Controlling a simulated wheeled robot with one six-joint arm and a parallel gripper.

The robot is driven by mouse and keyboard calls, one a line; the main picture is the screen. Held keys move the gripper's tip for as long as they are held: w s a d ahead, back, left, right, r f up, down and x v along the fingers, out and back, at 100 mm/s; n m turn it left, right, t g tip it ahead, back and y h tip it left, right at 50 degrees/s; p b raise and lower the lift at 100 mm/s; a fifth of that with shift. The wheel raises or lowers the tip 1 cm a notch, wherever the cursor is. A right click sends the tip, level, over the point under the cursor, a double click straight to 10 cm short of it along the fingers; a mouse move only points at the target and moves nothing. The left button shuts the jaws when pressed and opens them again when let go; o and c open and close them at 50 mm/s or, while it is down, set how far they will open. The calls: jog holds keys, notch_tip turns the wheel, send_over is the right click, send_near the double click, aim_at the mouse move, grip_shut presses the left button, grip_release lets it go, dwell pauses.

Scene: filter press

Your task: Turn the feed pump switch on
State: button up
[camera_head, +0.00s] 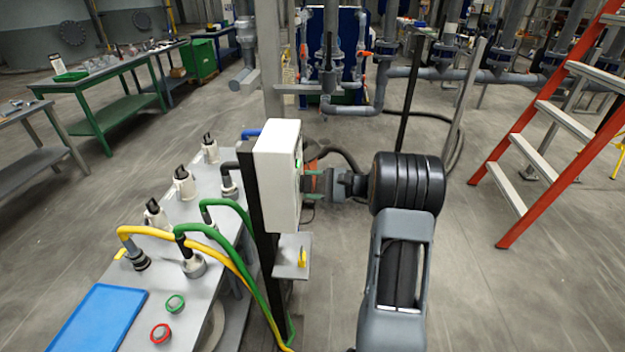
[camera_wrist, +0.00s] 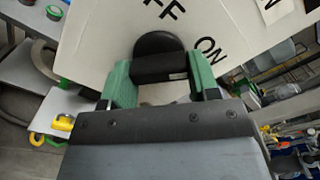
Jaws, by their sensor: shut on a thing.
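The feed pump switch (camera_wrist: 158,46) is a black rotary knob on the white face of a switch box (camera_wrist: 95,40), with "OFF" and "ON" lettering around it. My gripper (camera_wrist: 163,78) is shut on the knob, with one green finger on each side of it. In the head view the white switch box (camera_head: 277,175) stands upright on a dark post, and my gripper (camera_head: 312,184) reaches its right face from the right. The knob itself is hidden there, and I cannot tell which marking it points at.
A grey bench (camera_head: 222,190) with several hose connectors and yellow and green hoses stands left of the box. A blue panel (camera_head: 98,318) lies at its front. A small shelf with a yellow padlock (camera_head: 302,258) is below the box. A red ladder (camera_head: 550,130) stands to the right, with clear floor between.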

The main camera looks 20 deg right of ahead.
jog(key=shift+m+p, duration=0.3)
jog(key=shift+m, duration=0.3)
jog(key=shift+f+m, duration=0.15)
jog(key=shift+m, duration=0.15)
jog(key=o, duration=0.9)
jog(key=b+v, duration=0.2)
jog(key=v, duration=1.2)
jog(key=shift+s+a, duration=0.1)
